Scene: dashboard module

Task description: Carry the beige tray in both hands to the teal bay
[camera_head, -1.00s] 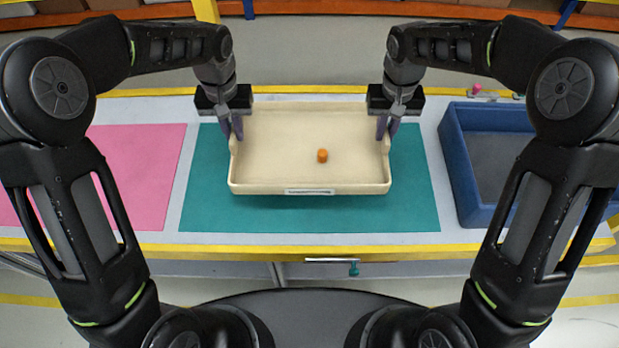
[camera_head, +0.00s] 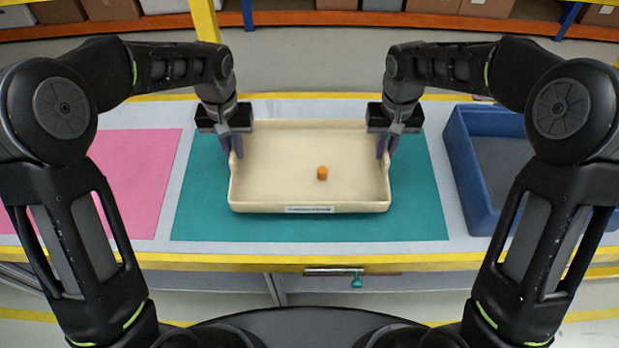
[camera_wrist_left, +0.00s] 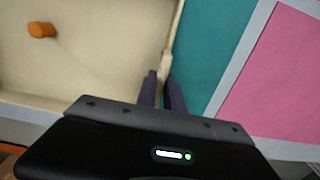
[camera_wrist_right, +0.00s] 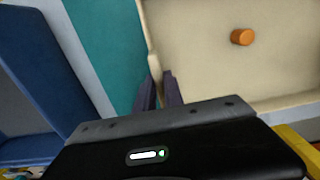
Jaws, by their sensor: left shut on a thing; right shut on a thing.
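The beige tray (camera_head: 310,208) is over the teal bay (camera_head: 415,222), within its outline in the head view. Whether it touches the bay or hangs just above it I cannot tell. An orange cylinder (camera_head: 322,173) stands inside the tray, right of its middle. My left gripper (camera_head: 237,147) is shut on the tray's left side wall, and my right gripper (camera_head: 383,147) is shut on its right side wall. The left wrist view shows the fingers (camera_wrist_left: 162,80) astride the wall, and the right wrist view shows the same (camera_wrist_right: 158,82).
A pink mat (camera_head: 110,195) lies left of the teal bay. A blue bin (camera_head: 468,170) with raised walls stands to its right. Yellow edging (camera_head: 310,262) runs along the table front.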

